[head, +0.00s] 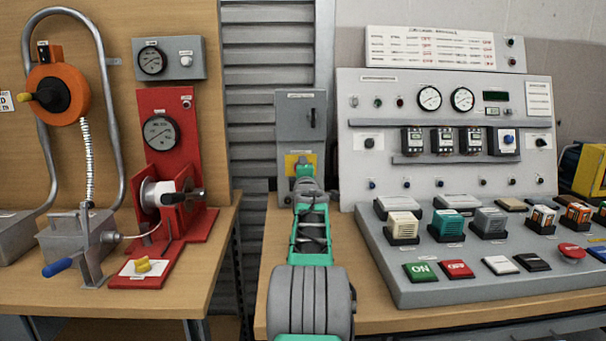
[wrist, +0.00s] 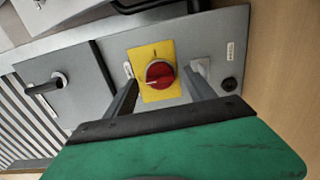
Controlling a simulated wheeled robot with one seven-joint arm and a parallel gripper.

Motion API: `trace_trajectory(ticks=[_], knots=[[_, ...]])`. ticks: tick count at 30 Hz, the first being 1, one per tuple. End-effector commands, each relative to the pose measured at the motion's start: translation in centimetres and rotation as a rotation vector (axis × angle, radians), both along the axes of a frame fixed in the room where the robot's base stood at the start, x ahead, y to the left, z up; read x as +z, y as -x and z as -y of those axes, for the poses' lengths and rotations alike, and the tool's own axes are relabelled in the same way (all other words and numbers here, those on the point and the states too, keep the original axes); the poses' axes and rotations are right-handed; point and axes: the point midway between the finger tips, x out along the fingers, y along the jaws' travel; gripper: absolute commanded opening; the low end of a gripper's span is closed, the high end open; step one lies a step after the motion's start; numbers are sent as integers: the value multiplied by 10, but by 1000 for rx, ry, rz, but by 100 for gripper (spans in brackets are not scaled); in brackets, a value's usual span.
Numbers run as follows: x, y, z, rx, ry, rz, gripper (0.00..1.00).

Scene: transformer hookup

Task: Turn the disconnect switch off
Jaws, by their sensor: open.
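The disconnect switch is a red rotary knob (wrist: 160,74) on a yellow plate (wrist: 144,54), on the front of a grey box (head: 285,118). In the wrist view the knob shows a white mark on its lower left. My gripper (wrist: 160,92) is open, with one dark finger on each side of the knob. I cannot tell whether the fingers touch it. In the head view my gripper (head: 304,166) is in front of the yellow plate and hides the knob.
A grey control console (head: 440,255) with several buttons and blocks stands to the right on the wooden bench (head: 262,250). A red gauge stand (head: 165,105) is on the left bench. A black handle (wrist: 45,87) is on the grey box beside the plate.

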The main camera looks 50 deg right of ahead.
Motion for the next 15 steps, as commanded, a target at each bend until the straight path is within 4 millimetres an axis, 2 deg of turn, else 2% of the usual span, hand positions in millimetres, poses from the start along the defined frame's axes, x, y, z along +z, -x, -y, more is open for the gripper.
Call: trace_trajectory(ticks=[5,15], knots=[[2,11,-12,-1,0,0,64],[1,49,-54,-1,1,1,64]])
